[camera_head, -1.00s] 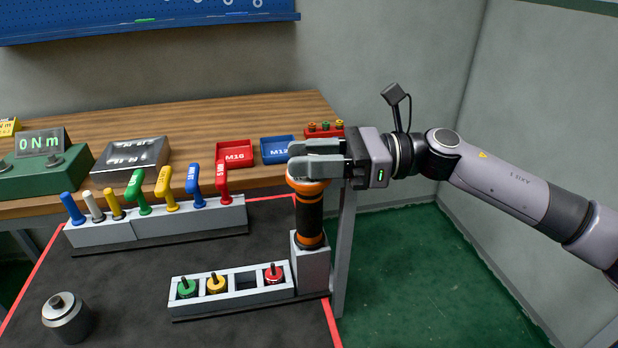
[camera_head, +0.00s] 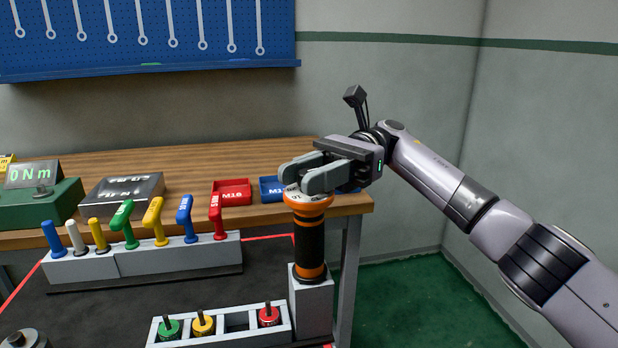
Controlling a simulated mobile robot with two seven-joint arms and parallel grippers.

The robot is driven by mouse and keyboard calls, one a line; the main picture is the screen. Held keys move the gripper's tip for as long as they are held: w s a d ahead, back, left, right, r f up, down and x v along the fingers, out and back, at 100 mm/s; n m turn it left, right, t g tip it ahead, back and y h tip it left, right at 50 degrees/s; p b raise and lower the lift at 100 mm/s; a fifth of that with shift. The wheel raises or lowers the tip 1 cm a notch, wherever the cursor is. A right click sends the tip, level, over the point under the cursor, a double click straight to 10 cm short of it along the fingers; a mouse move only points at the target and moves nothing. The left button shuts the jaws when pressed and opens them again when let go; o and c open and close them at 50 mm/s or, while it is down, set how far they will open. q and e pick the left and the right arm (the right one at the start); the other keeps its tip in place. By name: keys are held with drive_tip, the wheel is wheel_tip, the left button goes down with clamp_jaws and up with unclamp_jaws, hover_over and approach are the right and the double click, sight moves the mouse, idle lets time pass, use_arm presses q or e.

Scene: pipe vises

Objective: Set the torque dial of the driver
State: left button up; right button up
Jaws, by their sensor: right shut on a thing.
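The driver (camera_head: 309,242) is a black cylinder with orange bands, standing upright in a grey holder block (camera_head: 311,304) at the right edge of the dark mat. Its dial (camera_head: 306,200) is the orange-rimmed top with a pale marked ring. My right gripper (camera_head: 303,182) comes in from the right and is shut on the dial, with its two grey fingers on either side at the top. The fingers hide part of the dial, and its marks are too small to read. My left gripper is not in view.
A rack (camera_head: 145,258) of coloured handled tools stands to the left. A low rack (camera_head: 236,321) with green, yellow and red bits is in front.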

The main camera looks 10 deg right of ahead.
drive_tip(key=shift+r+n+g+h, duration=0.1)
drive_tip(key=shift+n+g+h, duration=0.4)
drive_tip(key=shift+g, duration=0.2)
drive_tip(key=shift+n+g+h, duration=0.3)
drive_tip(key=shift+n+g, duration=0.1)
drive_tip(key=o, duration=0.9)
drive_tip(key=shift+o, duration=0.2)
